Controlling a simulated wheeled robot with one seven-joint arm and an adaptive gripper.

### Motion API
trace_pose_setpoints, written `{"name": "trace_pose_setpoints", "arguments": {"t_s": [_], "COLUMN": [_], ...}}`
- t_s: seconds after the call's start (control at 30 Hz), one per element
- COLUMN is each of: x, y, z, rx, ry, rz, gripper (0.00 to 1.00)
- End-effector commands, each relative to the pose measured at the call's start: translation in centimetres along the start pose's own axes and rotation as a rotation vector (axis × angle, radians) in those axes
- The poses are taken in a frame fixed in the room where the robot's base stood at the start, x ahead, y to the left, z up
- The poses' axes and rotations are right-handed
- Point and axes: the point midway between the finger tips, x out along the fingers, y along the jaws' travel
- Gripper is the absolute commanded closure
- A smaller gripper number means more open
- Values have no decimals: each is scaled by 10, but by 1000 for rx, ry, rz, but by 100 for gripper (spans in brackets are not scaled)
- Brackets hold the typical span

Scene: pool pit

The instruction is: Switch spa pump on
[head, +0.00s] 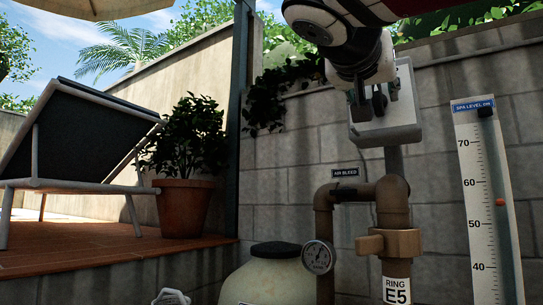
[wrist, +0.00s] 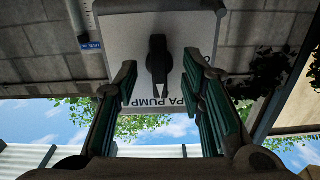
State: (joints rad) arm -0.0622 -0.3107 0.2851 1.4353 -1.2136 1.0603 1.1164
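The spa pump switch box (head: 402,112) is a grey box on the block wall, partly hidden behind my gripper (head: 369,108). My gripper (wrist: 161,75) is open, with one finger on each side of the knob and a visible gap on both sides. The fingers appear close to the box face; I cannot tell the exact distance.
Brown pipes (head: 393,205) with a valve (head: 388,243) stand below the box. A pressure gauge (head: 318,257) and a tank (head: 272,275) are lower left. A spa level scale (head: 487,200) is at the right. A potted plant (head: 185,207) and lounger (head: 85,135) stand on the deck.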

Motion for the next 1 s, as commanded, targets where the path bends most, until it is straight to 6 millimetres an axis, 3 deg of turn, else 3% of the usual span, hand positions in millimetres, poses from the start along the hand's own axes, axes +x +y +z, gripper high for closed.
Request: {"name": "trace_pose_setpoints", "arguments": {"t_s": [0.5, 1.0], "x": [-61, -64], "y": [0, 0], "z": [0, 0], "rx": [1, 0], "ry": [1, 1], "rz": [0, 0], "gripper": [63, 63]}}
